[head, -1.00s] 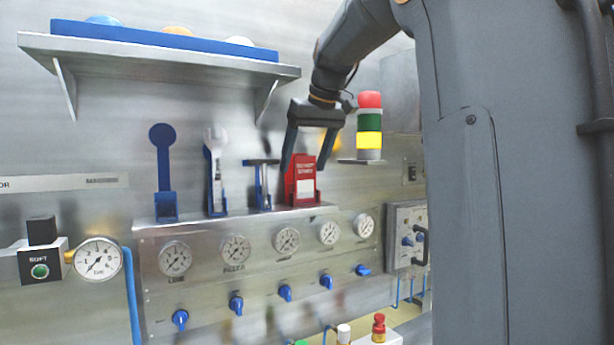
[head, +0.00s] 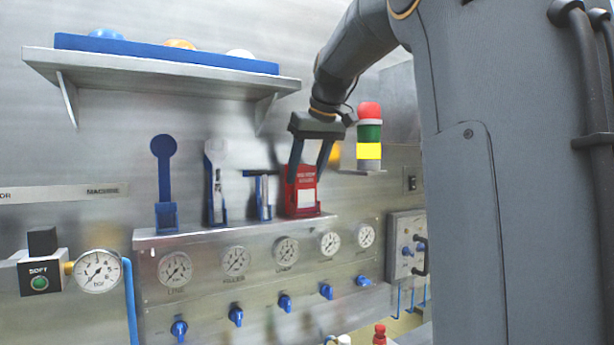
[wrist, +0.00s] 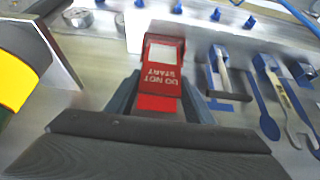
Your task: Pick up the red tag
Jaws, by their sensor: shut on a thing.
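The red tag (head: 306,178), with white "do not start" lettering, stands upright in a red holder (head: 301,207) at the right end of the tool row on the panel ledge. My gripper (head: 308,172) reaches down over it from above, one finger on each side. In the wrist view, my gripper (wrist: 160,100) has its fingers closed against both sides of the red tag (wrist: 160,78). The tag's lower part is still in the holder.
A blue round-ended tool (head: 163,165), a wrench (head: 215,175) and a T-handled tool (head: 262,185) stand left of the tag. A stack light (head: 369,135) rises close to my gripper's right. A shelf (head: 160,75) hangs above.

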